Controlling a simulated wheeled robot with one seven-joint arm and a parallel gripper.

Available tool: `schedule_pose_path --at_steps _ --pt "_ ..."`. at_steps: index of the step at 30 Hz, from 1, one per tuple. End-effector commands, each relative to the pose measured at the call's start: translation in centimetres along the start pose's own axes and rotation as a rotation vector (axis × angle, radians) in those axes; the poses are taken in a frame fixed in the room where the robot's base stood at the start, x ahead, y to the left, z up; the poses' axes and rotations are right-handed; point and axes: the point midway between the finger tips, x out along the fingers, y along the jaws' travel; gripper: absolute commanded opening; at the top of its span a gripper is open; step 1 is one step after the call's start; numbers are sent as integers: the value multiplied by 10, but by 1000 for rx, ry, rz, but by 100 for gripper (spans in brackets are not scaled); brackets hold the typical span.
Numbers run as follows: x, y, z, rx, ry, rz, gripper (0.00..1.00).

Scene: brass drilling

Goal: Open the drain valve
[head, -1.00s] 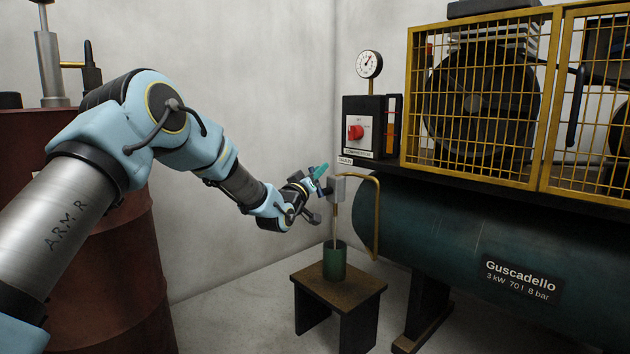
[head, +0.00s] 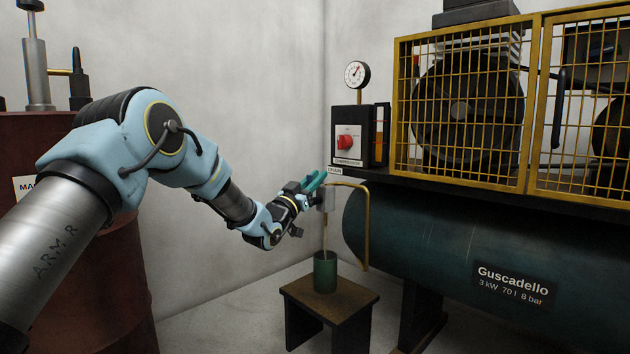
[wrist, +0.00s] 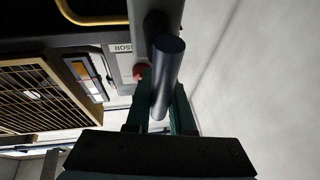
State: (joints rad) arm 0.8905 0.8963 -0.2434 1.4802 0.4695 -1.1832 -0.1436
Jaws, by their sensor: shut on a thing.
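The drain valve (head: 328,198) is a grey block at the end of a brass pipe (head: 364,225), beside the left end of the dark green tank (head: 440,235). A thin spout or stream, I cannot tell which, runs from it down to a green cup (head: 325,272). My gripper (head: 313,181) has teal fingers and is at the valve's left side. In the wrist view a dark round handle bar (wrist: 167,78) lies between the fingers, and my gripper (wrist: 158,112) is shut on it. In the head view the fingers mostly hide the handle.
The cup stands on a small wooden stool (head: 345,294). Above are a control box with a red knob (head: 346,142), a gauge (head: 356,74) and a yellow cage (head: 400,100). A rusty red drum (head: 110,285) stands at the left.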

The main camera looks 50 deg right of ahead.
Motion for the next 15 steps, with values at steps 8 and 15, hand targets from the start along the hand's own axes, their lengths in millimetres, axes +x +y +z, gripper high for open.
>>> schedule_pose_path --at_steps 8,15 --pt "0 1 0 3 1 3 0" --pt "0 1 0 2 1 3 39"
